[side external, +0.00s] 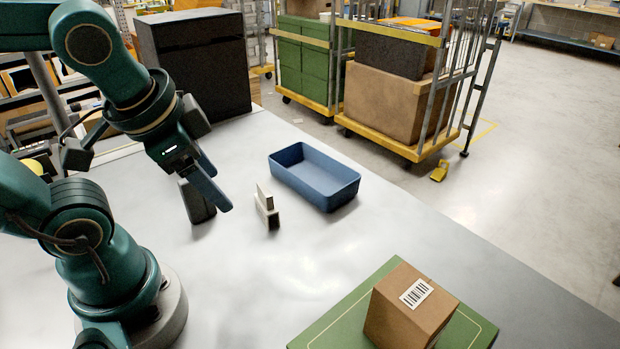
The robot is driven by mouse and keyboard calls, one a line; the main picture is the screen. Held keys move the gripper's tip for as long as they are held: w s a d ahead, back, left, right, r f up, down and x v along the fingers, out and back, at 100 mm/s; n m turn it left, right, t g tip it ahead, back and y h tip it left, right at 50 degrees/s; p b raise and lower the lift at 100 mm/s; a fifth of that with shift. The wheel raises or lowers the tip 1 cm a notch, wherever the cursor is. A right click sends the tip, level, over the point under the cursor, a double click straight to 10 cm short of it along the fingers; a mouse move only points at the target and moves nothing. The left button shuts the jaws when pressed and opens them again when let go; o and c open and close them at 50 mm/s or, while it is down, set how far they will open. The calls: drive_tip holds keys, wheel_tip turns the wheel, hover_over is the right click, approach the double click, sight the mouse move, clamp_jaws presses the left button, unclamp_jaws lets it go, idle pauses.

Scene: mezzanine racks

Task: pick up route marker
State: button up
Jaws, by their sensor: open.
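A small pale grey, stepped block (267,209) stands upright on the grey table, left of the blue tray; it seems to be the route marker, though no label on it can be read. My gripper (218,192) is open and empty above the table, to the left of the pale block and apart from it. Its fingers slant down to the right and partly overlap each other in this view. A dark upright shape (197,203) shows just below and behind the fingers; I cannot tell whether it touches them.
An empty blue tray (336,196) sits near the table's far edge. A cardboard box (400,318) with a barcode label stands on a green mat (333,326) at the front right. A large black box (200,66) stands at the back left. The table between block and mat is clear.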

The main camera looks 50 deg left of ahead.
drive_tip(key=w+a+f+m+g+y, duration=0.1)
drive_tip(key=w+a+m+g+y, duration=0.2)
drive_tip(key=a+m+y, duration=0.15)
drive_tip(key=m+y, duration=0.6)
drive_tip(key=m, duration=0.4)
hover_over(265, 202)
drive_tip(key=f, duration=0.6)
drive_tip(key=shift+w+d+f, duration=0.15)
drive_tip(key=shift+d+f, duration=0.15)
drive_tip(key=shift+d, duration=0.05)
drive_tip(key=f+m, duration=0.1)
drive_tip(key=d+f+m, duration=0.1)
drive_tip(key=f, duration=0.1)
drive_tip(key=d+f+m+t+y, duration=0.1)
drive_tip(key=f, duration=0.1)
drive_tip(key=shift+f, duration=0.15)
drive_tip(key=shift+x, duration=2.45)
drive_tip(key=shift+m, duration=0.25)
clamp_jaws()
